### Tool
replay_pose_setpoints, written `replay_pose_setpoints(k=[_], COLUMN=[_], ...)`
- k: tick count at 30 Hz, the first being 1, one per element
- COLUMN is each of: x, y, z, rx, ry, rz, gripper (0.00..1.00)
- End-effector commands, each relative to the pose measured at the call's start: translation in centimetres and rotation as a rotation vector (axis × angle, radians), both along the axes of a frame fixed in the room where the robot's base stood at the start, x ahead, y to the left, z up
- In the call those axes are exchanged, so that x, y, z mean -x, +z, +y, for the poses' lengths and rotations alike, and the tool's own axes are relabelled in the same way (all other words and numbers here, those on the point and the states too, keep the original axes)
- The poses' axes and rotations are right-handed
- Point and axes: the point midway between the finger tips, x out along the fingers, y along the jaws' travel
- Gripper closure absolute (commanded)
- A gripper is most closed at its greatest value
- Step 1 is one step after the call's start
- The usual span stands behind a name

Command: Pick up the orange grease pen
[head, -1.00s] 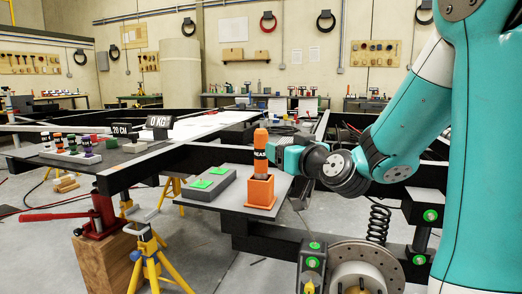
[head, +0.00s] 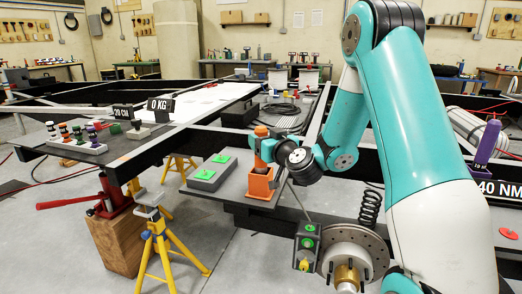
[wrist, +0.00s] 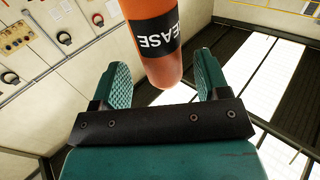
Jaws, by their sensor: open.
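The orange grease pen (head: 261,132) stands upright in an orange block holder (head: 260,185) on a grey shelf plate. My gripper (head: 268,150) is at the pen's upper part, coming from the right and covering some of it in the head view. In the wrist view the pen (wrist: 158,40), with a black band lettered "EASE", lies between the two teal fingers of my gripper (wrist: 163,65). The fingers are open, with a visible gap on both sides of the pen.
A grey block with green pads (head: 212,172) sits left of the holder on the same plate. A brake disc (head: 352,258) and coil spring (head: 370,208) are at the lower right. A rack of small bottles (head: 75,143) stands on the left table. Black chassis beams surround the area.

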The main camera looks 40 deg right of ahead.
Motion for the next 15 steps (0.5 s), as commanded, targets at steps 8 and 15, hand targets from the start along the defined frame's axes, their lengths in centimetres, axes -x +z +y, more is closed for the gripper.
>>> replay_pose_setpoints(k=[8,15], x=[-3.4,-4.2], y=[0.7,0.2], z=[-0.1,-0.3], rx=[0.001,0.001], ry=[0.002,0.001], rz=[0.001,0.000], gripper=[0.31,0.31])
